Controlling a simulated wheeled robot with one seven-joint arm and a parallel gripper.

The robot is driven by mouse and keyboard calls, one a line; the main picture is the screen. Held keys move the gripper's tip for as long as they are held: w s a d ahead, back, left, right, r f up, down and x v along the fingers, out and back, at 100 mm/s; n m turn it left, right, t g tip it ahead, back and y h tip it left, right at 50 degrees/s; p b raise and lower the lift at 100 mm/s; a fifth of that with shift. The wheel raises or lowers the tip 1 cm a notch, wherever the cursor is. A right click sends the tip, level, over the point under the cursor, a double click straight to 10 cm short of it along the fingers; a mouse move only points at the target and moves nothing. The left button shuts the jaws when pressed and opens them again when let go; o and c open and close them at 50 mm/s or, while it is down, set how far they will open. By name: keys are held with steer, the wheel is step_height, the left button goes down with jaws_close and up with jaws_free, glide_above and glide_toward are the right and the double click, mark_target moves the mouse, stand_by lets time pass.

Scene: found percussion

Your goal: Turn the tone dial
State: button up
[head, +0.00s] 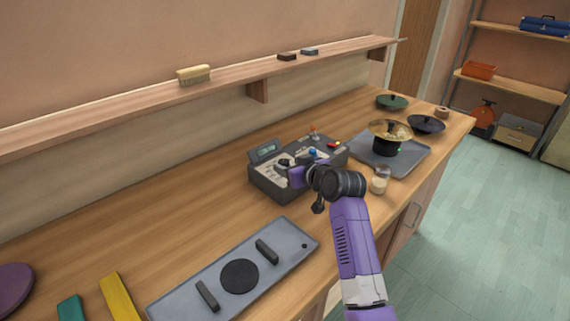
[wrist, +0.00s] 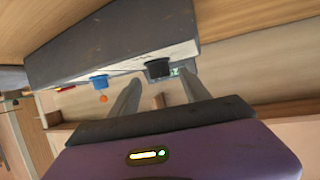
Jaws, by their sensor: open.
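A dark grey console (head: 262,184) sits on the wooden counter, with a pale top panel, a small green display (head: 265,149), a black knob (head: 282,163) and a blue knob (head: 312,152). No label shows which knob is the tone dial. My gripper (head: 292,171) is over the console's front side, near the black knob. In the wrist view, my gripper (wrist: 162,80) is open, its two fingers apart. The black knob (wrist: 158,69) appears between the fingertips, and the blue knob (wrist: 99,81) lies left of them. Contact with the black knob cannot be told.
A grey tray (head: 415,159) with a cymbal-topped dark pot (head: 389,136) stands right of the console, with a small jar (head: 380,180) nearby. A grey board (head: 185,301) lies in front. A wall shelf (head: 225,82) runs behind. Bare counter lies left of the console.

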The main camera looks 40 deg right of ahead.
steer(key=shift+x, duration=1.35)
jaws_close()
